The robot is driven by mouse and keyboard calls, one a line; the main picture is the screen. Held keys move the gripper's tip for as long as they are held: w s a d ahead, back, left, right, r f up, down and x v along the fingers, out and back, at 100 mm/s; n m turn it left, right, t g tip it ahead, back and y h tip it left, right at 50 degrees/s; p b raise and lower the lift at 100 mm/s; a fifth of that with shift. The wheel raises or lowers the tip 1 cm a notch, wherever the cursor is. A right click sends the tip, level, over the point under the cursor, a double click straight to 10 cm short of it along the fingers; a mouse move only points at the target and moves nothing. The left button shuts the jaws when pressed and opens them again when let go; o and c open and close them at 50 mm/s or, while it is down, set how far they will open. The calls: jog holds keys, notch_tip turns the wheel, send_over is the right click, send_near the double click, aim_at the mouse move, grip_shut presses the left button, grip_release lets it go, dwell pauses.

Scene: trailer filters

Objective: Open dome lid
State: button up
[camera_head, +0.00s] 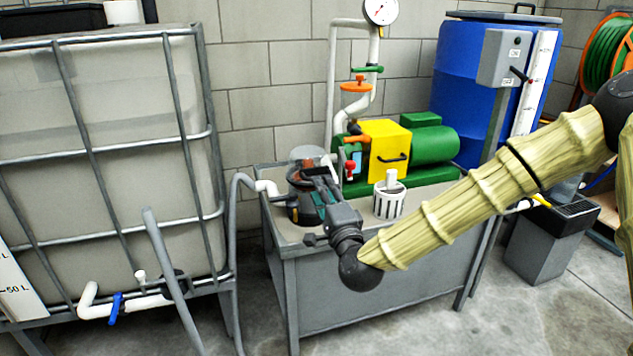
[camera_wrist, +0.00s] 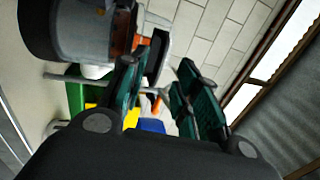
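A round grey filter housing (camera_head: 295,207) stands at the left end of the grey bench, with a clear dome lid (camera_head: 306,153) on top. Orange-red parts show under or through the dome. My gripper (camera_head: 316,178) is in front of the housing at lid height and hides part of it. In the wrist view the fingers of my gripper (camera_wrist: 158,68) are apart. The housing (camera_wrist: 80,28) shows at the upper left there, and a dark bar-like piece (camera_wrist: 157,55) appears between the fingertips. I cannot tell whether they touch it.
A white slotted basket (camera_head: 389,202) stands on the bench (camera_head: 350,262) to the right of my gripper. Behind are a yellow box (camera_head: 385,148) and a green pump (camera_head: 432,146). A caged tank (camera_head: 110,150) is close on the left, and a grey hose (camera_head: 236,215) runs beside the bench.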

aim_at(310, 166)
jog(key=shift+b+x, duration=0.5)
jog(key=shift+x, duration=2.25)
grip_shut()
